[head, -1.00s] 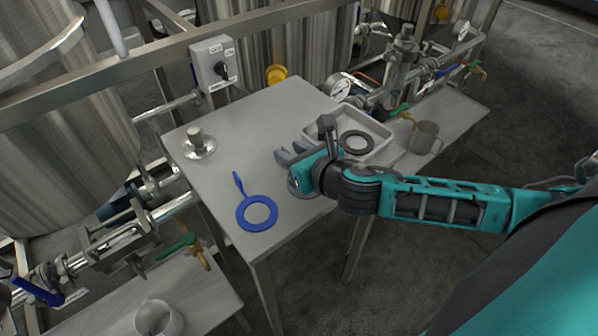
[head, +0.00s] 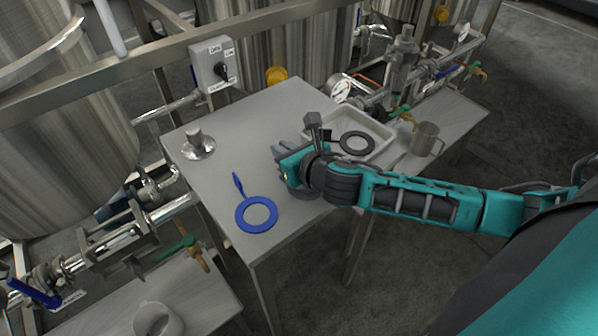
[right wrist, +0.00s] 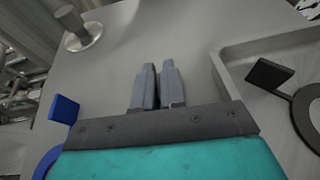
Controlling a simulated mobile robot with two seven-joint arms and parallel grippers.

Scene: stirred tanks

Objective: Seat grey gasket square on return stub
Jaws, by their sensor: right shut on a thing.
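The return stub (head: 198,145) is a short steel stub with a round flange, upright at the left of the table; it also shows in the right wrist view (right wrist: 84,35). My right gripper (head: 281,154) is over the middle of the table, to the right of the stub and apart from it. Its fingers are close together in the right wrist view (right wrist: 158,68). The held part is hidden. My left gripper is out of view.
A blue ring with a tab (head: 257,229) lies at the table's front left. A shallow tray (head: 384,147) at the right holds a black ring (head: 357,143). A steel mug (head: 426,138) stands beyond it. The table between stub and gripper is clear.

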